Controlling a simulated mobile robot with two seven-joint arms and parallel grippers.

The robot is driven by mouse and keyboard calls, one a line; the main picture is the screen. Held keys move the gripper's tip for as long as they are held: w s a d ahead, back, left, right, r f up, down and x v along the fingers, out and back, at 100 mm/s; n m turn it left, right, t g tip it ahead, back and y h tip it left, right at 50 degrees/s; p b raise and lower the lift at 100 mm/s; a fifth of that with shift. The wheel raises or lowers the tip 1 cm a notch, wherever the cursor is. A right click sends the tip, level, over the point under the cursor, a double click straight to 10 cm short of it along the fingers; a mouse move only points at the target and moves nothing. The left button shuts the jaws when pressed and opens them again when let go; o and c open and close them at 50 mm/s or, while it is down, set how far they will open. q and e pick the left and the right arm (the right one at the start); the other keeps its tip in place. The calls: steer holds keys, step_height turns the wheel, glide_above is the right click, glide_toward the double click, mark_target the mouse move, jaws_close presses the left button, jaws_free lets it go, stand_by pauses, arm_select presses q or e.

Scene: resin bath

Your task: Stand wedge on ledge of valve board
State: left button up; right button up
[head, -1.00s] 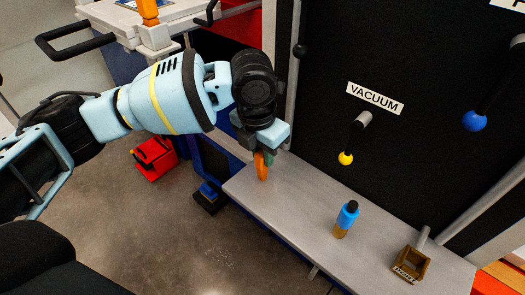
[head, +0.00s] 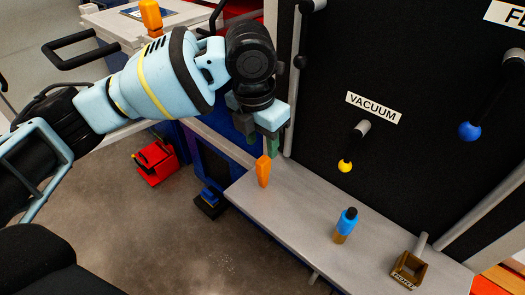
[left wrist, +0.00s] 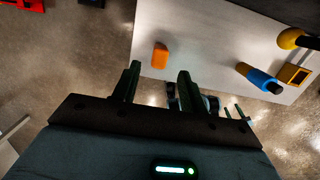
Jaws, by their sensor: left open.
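The orange wedge (head: 263,171) stands upright on the left end of the grey ledge (head: 300,207) of the black valve board (head: 415,90). My left gripper (head: 264,143) is open and empty, just above and behind the wedge in the head view, apart from it. In the left wrist view the wedge (left wrist: 160,56) shows on the ledge (left wrist: 205,40) beyond the open green fingertips (left wrist: 158,72), with a gap between.
A blue bottle (head: 345,225) and a small brown box (head: 409,268) stand on the ledge to the right. A yellow-knobbed lever (head: 345,166) under the VACUUM label and a blue-knobbed lever (head: 470,131) stick out from the board. The ledge between wedge and bottle is clear.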

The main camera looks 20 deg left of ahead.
arm_select(q)
steer(key=r, duration=0.5)
steer(key=shift+s+a+r+p, duration=0.1)
steer(key=shift+s+r+p, duration=0.2)
steer(key=shift+s+p, duration=0.1)
